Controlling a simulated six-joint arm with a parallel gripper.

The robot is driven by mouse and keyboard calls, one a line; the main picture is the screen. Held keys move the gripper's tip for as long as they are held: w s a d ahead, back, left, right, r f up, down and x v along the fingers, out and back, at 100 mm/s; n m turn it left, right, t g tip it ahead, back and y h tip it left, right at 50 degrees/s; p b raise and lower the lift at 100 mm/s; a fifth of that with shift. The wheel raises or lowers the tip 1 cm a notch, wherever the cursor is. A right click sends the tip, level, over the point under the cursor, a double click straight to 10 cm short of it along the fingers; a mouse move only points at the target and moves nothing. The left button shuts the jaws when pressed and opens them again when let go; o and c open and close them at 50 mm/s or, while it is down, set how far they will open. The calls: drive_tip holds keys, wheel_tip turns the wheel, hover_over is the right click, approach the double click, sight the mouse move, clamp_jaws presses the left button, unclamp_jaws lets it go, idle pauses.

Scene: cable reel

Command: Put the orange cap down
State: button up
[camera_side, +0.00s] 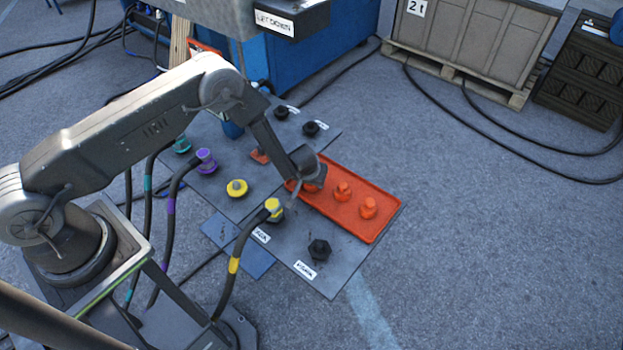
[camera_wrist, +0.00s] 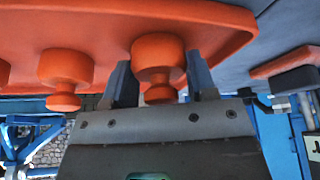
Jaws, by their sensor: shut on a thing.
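My gripper (camera_wrist: 160,85) is shut on an orange cap (camera_wrist: 158,52), with one finger on each side of its knob. In the side view my gripper (camera_side: 308,178) is over the far-left end of the orange tray (camera_side: 372,232), and the held cap is partly hidden by it. The cap is at the tray, in line with the others; I cannot tell whether it touches the tray floor. Two more orange caps stand in the tray, a middle one (camera_side: 343,191) and a near one (camera_side: 369,208).
A yellow-marked plug (camera_side: 273,208) and a black socket (camera_side: 319,249) stand on the grey plate in front of the tray. A yellow cap (camera_side: 237,188) and a purple plug (camera_side: 206,160) are to the left. Black fittings (camera_side: 281,113) sit behind. The floor right of the tray is clear.

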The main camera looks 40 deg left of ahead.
drive_tip(key=o, duration=1)
drive_tip(key=shift+f, duration=0.1)
drive_tip(key=v, duration=1.2)
drive_tip(key=shift+r, duration=0.2)
drive_tip(key=s+d+r+m+t+h, duration=0.1)
drive_tip(key=s+d+r+h, duration=0.15)
drive_tip(key=r, duration=1.05)
drive_tip(key=s+d+r+m+t+h, duration=0.1)
drive_tip(key=r+m+h, duration=0.15)
drive_tip(key=r, duration=1.05)
drive_tip(key=s+a+r, duration=0.1)
drive_tip(key=s+r, duration=0.7)
drive_tip(key=s, duration=0.2)
drive_tip(key=s+a+y, duration=0.1)
drive_tip(key=s+a, duration=0.1)
drive_tip(key=s, duration=0.3)
drive_tip(key=s+a+y, duration=0.1)
drive_tip(key=s+a, duration=0.1)
drive_tip(key=s, duration=0.3)
drive_tip(key=s+a+r+m+y, duration=0.1)
drive_tip(key=s+a, duration=0.2)
drive_tip(key=s, duration=0.2)
drive_tip(key=shift+s+g, duration=0.2)
drive_tip(key=shift+g, duration=0.1)
